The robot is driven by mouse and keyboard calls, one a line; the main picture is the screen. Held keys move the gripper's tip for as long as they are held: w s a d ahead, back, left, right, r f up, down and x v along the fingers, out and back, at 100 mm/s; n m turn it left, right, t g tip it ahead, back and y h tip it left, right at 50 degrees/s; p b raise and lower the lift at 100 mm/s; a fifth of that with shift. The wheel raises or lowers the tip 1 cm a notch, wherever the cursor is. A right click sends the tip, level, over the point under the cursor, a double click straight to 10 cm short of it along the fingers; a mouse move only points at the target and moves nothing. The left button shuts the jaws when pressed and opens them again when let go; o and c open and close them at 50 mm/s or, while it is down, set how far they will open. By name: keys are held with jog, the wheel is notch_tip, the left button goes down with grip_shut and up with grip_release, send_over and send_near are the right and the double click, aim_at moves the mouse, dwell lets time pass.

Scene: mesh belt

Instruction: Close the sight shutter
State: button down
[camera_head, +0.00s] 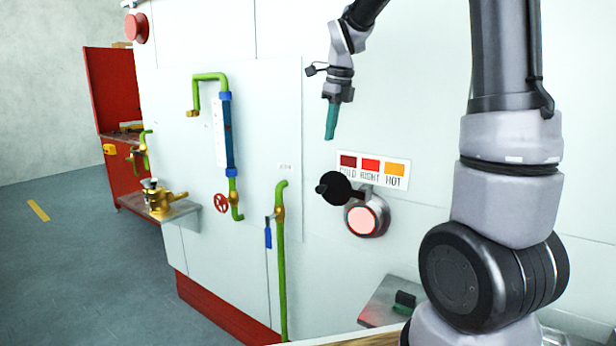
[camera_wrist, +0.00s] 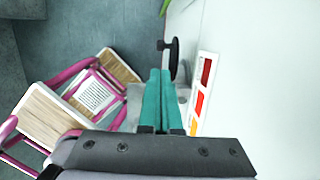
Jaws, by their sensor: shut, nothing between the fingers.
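The sight shutter (camera_head: 337,188) is a black disc with a knob, at the upper left of a round sight glass (camera_head: 366,221) on the white wall. The glass shows glowing pale red, so the shutter is swung aside from it. In the wrist view the shutter (camera_wrist: 174,60) appears edge-on just beyond my fingertips, its knob pointing left. My gripper (camera_head: 330,134) has teal fingers, shut and empty, pointing down above the shutter and apart from it. The shut fingers (camera_wrist: 160,74) also show in the wrist view. The sight glass is not discernible there.
A colour label (camera_head: 373,170) is fixed above the glass. A green pipe (camera_head: 281,260) with a blue-handled valve stands left of it. A small metal shelf (camera_head: 385,298) juts out below. In the wrist view a pink-framed wooden chair or stand (camera_wrist: 45,122) is on the floor at left.

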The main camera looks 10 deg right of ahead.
aim_at(320, 186)
jog(key=x, duration=1.3)
jog(key=shift+f, duration=0.35)
jog(key=shift+f, duration=0.1)
jog(key=shift+w+a+f+g+h, duration=0.3)
jog(key=shift+f+g+h, duration=0.2)
jog(key=shift+f+h, duration=0.15)
jog(key=s+d+f+g+h, duration=0.2)
jog(key=f+g+h, duration=0.3)
jog(key=f, duration=0.2)
jog(key=s+d+f+g+h, duration=0.2)
jog(key=d+f+g+h, duration=0.1)
jog(key=f+g+h, duration=0.2)
jog(key=shift+s+f, duration=0.4)
jog(key=shift+f, duration=0.5)
jog(key=shift+s+f, duration=0.1)
